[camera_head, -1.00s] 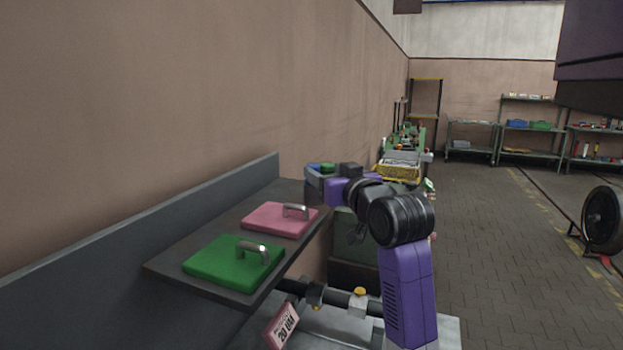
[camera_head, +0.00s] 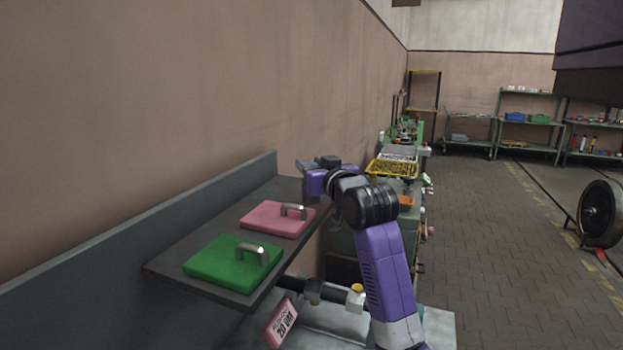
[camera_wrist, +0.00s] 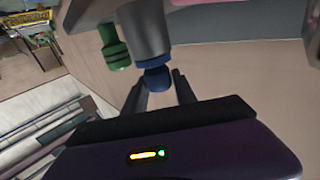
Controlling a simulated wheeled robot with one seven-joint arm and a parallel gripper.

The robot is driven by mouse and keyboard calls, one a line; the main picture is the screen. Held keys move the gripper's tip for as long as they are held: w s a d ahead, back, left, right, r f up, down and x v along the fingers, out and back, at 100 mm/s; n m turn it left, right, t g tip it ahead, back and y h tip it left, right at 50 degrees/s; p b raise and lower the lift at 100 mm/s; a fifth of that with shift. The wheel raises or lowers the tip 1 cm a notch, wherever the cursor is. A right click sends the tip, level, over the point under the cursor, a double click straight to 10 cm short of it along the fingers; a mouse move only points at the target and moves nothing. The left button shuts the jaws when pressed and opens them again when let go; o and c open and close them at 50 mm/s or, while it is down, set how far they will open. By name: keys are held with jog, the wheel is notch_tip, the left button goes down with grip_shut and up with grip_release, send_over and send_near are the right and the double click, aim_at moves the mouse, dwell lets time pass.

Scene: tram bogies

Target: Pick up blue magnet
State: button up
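In the wrist view, the blue magnet's blue end (camera_wrist: 157,77) shows between the two fingers of my gripper (camera_wrist: 160,84). A thick grey cylinder (camera_wrist: 143,32) rises directly above the blue end and covers part of the view behind. The fingers are spread, one on each side of the blue end; whether they touch it is unclear. A green knobbed piece (camera_wrist: 116,52) stands just left of the grey cylinder. In the head view, my gripper (camera_head: 314,176) is at the far end of the dark shelf (camera_head: 190,250), and the blue magnet cannot be made out there.
A pink plate with a handle (camera_head: 268,219) and a green plate with a handle (camera_head: 225,262) lie on the nearer part of the shelf. A wall runs along the left. A yellow basket (camera_head: 392,168) stands beyond my arm.

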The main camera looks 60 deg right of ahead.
grip_shut()
jog(key=shift+r, duration=0.1)
